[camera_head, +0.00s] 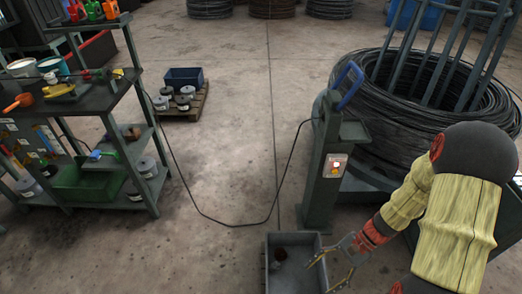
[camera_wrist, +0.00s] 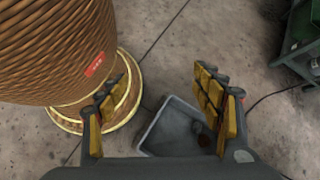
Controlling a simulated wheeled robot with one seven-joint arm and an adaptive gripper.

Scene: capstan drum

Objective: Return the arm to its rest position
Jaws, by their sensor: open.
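My gripper (camera_head: 336,272) is at the lower right in the head view, at the end of my arm in its yellow cover. It hangs over or beside a grey open bin (camera_head: 285,240) on the floor; I cannot tell its exact height. In the wrist view, my gripper (camera_wrist: 165,100) has its two yellow-padded fingers spread wide, with nothing between them. The grey bin (camera_wrist: 150,138) shows below and beyond the fingers. A small dark round thing (camera_head: 280,255) lies inside the bin.
A green post (camera_head: 322,185) with a blue handle stands behind the bin. A large black wire coil (camera_head: 395,100) is at right. In the wrist view a wound copper-brown drum (camera_wrist: 50,50) is close to the left finger. A cable (camera_head: 235,224) crosses open floor toward the left workbench (camera_head: 95,95).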

